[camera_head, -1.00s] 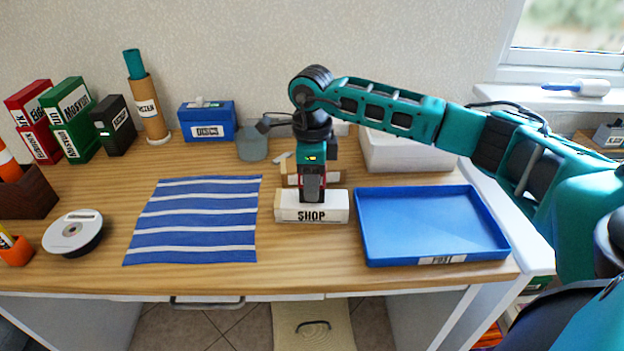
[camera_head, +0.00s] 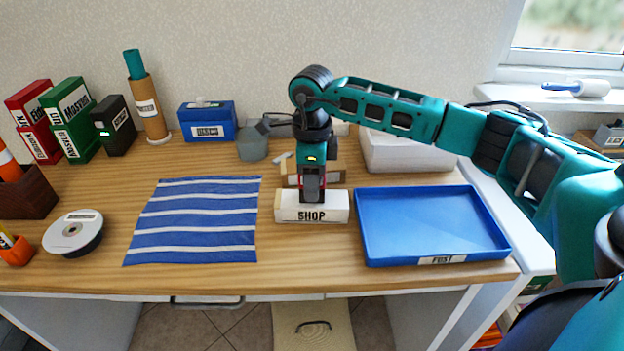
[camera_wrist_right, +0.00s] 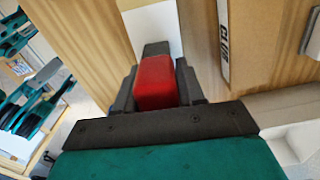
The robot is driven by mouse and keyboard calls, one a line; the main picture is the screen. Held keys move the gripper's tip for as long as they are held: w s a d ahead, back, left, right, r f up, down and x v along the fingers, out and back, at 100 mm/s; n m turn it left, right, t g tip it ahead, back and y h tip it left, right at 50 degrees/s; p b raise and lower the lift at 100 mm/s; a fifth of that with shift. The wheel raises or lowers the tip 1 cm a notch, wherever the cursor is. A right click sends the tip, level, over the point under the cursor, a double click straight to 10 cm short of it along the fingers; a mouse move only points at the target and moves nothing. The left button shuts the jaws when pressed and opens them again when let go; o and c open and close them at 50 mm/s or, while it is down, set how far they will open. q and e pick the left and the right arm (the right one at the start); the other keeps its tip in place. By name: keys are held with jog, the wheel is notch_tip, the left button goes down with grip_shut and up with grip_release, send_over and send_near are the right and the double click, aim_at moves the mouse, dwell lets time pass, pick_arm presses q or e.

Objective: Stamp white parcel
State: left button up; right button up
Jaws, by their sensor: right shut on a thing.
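The white parcel (camera_head: 309,214), a low block labelled SHOP, lies on the table between the striped cloth and the blue tray. My right gripper (camera_head: 312,190) points straight down over the parcel. It is shut on a red-handled stamp (camera_wrist_right: 156,83), which shows between its fingers in the right wrist view. The parcel's white top (camera_wrist_right: 153,28) shows beyond the stamp there. The stamp's underside is hidden, so I cannot tell whether it touches the parcel. My left gripper is not in view.
A blue tray (camera_head: 430,193) lies right of the parcel and a striped cloth (camera_head: 195,220) left of it. A cardboard parcel (camera_head: 325,170) lies just behind. A white box (camera_head: 408,155), blue box (camera_head: 207,122) and grey container (camera_head: 252,143) stand farther back. A round device (camera_head: 73,232) is at left.

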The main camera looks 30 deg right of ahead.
jog(key=shift+r+p, duration=2.4)
jog(key=shift+r, duration=1.1)
